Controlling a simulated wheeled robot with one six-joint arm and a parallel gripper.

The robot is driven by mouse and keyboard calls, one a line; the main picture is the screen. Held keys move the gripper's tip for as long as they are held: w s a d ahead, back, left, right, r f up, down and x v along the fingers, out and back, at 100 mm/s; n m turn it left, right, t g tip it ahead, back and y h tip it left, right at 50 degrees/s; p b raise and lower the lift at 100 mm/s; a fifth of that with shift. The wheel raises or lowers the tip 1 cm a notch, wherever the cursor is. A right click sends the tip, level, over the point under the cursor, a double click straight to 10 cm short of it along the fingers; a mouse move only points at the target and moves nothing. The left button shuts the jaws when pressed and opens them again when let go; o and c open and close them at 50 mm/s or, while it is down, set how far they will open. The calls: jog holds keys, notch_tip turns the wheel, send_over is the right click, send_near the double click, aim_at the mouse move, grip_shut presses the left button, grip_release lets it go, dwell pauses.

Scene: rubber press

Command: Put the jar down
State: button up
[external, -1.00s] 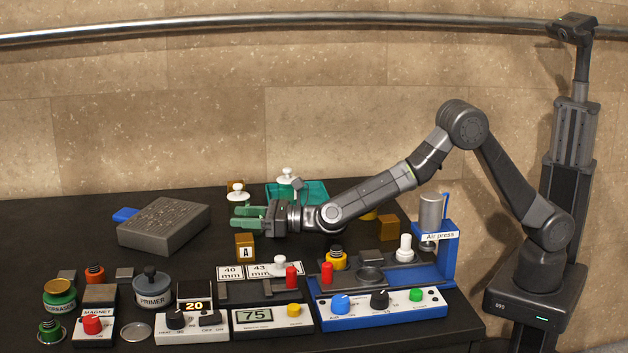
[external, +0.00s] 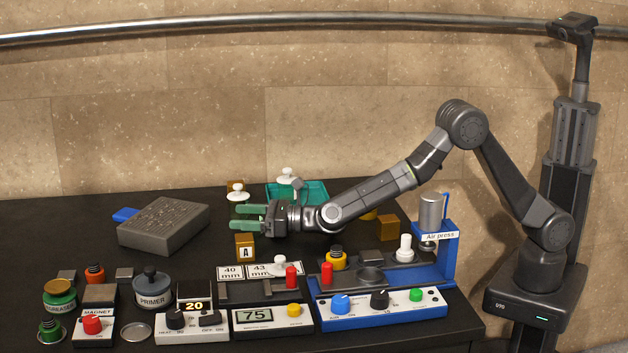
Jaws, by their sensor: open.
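My gripper (external: 237,217) has green fingers. It is open and points left above the back middle of the black table, with no jar seen between the fingers. A grey jar labelled PRIMER (external: 152,298) stands upright at the front left with a dark knobbed lid. A jar with a degreaser label (external: 60,306), partly hidden by the things around it, stands at the far left. Both jars are well apart from my gripper.
A yellow block marked A (external: 245,252) stands just below my gripper in the picture. White-knobbed pieces (external: 238,188) and a teal tray (external: 312,191) are behind it. The blue air press (external: 440,262) is to the right.

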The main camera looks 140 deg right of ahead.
jog(key=shift+f+p, duration=0.2)
jog(key=shift+p, duration=0.3)
jog(key=b+v, duration=0.2)
jog(key=v, duration=0.2)
jog(key=shift+s+a, duration=0.15)
jog(key=shift+a, duration=0.25)
notch_tip(320, 180, up, 6)
jog(key=shift+r+p, duration=0.2)
jog(key=shift+p, duration=0.2)
jog(key=shift+o, duration=0.4)
jog(key=shift+s+r, duration=0.1)
jog(key=shift+r, duration=0.45)
